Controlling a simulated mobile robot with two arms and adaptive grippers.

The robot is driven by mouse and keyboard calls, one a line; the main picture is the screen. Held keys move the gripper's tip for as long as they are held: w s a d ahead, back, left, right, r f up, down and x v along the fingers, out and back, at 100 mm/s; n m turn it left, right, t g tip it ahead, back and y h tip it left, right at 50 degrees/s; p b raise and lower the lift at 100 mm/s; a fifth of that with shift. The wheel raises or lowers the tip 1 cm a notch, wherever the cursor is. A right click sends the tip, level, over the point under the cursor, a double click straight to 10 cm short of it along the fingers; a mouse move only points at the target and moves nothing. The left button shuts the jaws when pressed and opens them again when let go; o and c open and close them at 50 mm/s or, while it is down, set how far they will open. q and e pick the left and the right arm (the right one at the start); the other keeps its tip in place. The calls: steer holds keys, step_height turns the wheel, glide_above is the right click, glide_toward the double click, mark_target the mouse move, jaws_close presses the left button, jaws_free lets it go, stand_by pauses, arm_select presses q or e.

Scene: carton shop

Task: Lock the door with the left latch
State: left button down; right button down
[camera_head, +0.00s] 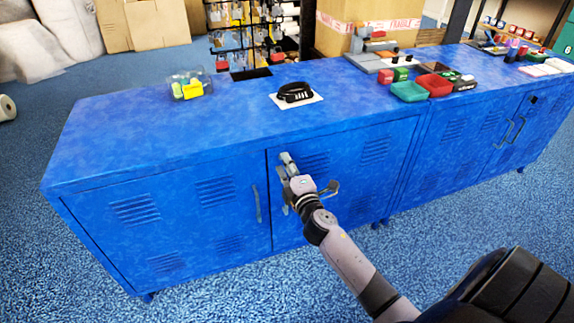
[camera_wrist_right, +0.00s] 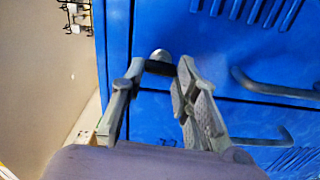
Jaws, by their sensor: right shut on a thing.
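A blue metal cabinet (camera_head: 120,120) with vented doors stands across the head view. Its left door (camera_head: 190,210) and right door (camera_head: 370,150) meet at a seam and look shut. My right gripper (camera_head: 290,172) is at the upper part of this seam. In the right wrist view its fingers (camera_wrist_right: 160,70) stand on both sides of a small latch with a silver rounded end (camera_wrist_right: 160,54) and a dark band, and are shut on it. The latch is mostly hidden by the gripper in the head view. My left gripper is not in view.
Door handles (camera_head: 257,203) stick out beside the seam; two show in the right wrist view (camera_wrist_right: 272,90). On the cabinet top are a clear box (camera_head: 190,84), a black coiled item on a white card (camera_head: 295,93) and red and green trays (camera_head: 409,91). Blue carpet is free in front.

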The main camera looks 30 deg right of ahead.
steer(key=shift+n, duration=0.6)
steer(key=c, duration=1.2)
jaws_free()
steer(key=shift+c, duration=0.2)
steer(key=shift+s, duration=0.1)
steer(key=v, duration=1.2)
steer(key=shift+f, duration=0.1)
